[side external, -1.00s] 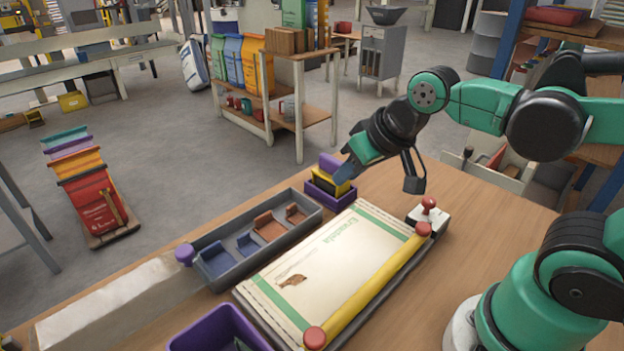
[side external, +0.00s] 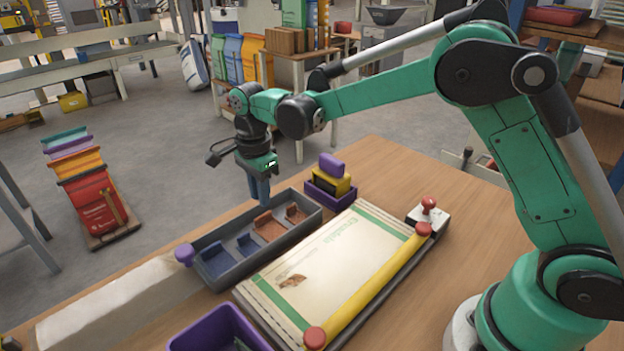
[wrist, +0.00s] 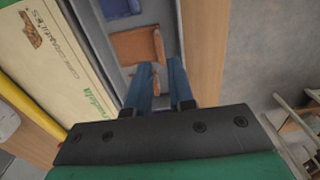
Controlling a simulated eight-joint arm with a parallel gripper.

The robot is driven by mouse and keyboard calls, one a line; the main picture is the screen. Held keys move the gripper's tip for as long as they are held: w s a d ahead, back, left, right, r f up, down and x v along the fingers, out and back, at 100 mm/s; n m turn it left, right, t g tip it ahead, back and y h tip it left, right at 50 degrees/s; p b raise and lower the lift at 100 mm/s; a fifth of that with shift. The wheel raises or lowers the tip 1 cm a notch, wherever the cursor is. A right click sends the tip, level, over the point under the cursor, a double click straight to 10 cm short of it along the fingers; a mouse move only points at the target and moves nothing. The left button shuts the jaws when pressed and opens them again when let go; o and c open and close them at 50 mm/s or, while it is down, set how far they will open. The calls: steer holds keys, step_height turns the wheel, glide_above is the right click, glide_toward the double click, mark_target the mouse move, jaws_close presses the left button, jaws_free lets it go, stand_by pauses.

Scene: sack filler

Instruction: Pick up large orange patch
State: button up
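The large orange patch (side external: 268,228) lies in the grey tray (side external: 212,284), between a blue patch and a smaller orange patch (side external: 295,214). It also shows in the wrist view (wrist: 133,46), just beyond my fingertips, with a raised tab at its right end. My gripper (side external: 261,203) points down over the tray's far side, above the patches and apart from them. In the wrist view my gripper (wrist: 160,64) has a gap between its two blue fingers, with nothing held. The fingers partly hide the smaller orange patch there.
Two blue patches (side external: 216,258) lie in the tray's left part. A sack (side external: 335,262) with a yellow bar (side external: 372,290) lies to the tray's right. A purple holder with yellow and purple blocks (side external: 331,196) stands behind, and a purple bin (side external: 216,330) in front.

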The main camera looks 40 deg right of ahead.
mark_target(264, 224)
step_height(264, 224, down, 5)
steer(key=shift+r, duration=0.1)
steer(key=shift+c, duration=0.2)
jaws_close()
stand_by(1.4)
